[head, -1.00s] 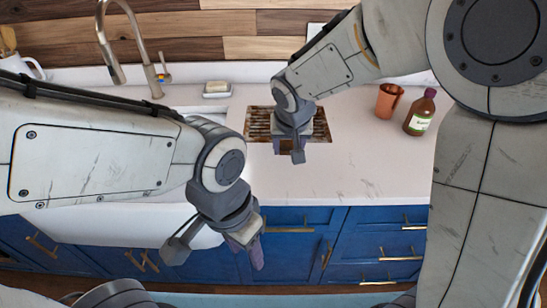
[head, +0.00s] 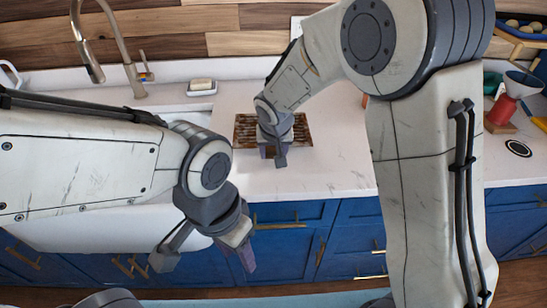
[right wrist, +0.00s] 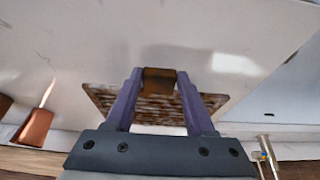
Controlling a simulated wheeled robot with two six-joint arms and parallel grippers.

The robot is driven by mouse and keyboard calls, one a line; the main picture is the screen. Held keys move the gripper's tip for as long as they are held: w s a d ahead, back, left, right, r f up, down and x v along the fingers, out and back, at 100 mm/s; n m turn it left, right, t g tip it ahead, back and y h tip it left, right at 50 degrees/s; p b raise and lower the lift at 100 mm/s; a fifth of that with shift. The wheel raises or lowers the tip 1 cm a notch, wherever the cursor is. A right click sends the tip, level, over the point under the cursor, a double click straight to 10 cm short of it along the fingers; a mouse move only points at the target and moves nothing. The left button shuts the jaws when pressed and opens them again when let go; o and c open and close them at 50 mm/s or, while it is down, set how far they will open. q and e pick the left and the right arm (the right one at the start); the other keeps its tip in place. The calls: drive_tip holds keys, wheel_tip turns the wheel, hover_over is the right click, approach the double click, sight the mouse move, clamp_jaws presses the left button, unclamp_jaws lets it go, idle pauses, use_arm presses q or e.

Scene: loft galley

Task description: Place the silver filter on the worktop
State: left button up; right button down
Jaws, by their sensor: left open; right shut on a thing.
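The filter (head: 241,131) is a flat slatted metal panel, stained brown, at the worktop (head: 335,165) right of the sink. My right gripper (head: 274,157) is over its front edge, pointing down. In the right wrist view, the fingers (right wrist: 160,85) are closed on a brown tab at the filter's edge, and the slatted filter (right wrist: 205,101) shows behind them. The filter lies about level. I cannot tell whether it touches the worktop or is just above it. My left gripper (head: 207,258) is open and empty, in front of the blue cabinets.
A soap dish (head: 202,88) and tap (head: 128,75) are at the back left. A copper cup (right wrist: 36,126) stands on the worktop, mostly hidden in the head view. A red bottle with a funnel (head: 503,107) and a black ring (head: 518,148) are far right. Worktop front right is clear.

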sight(273, 167)
drive_tip(key=shift+w+f, duration=0.15)
drive_tip(key=shift+f, duration=1.9)
drive_tip(key=shift+f+b, duration=0.2)
drive_tip(key=shift+b, duration=0.25)
drive_tip(key=shift+c, duration=1.3)
unclamp_jaws()
drive_tip(key=shift+r, duration=0.1)
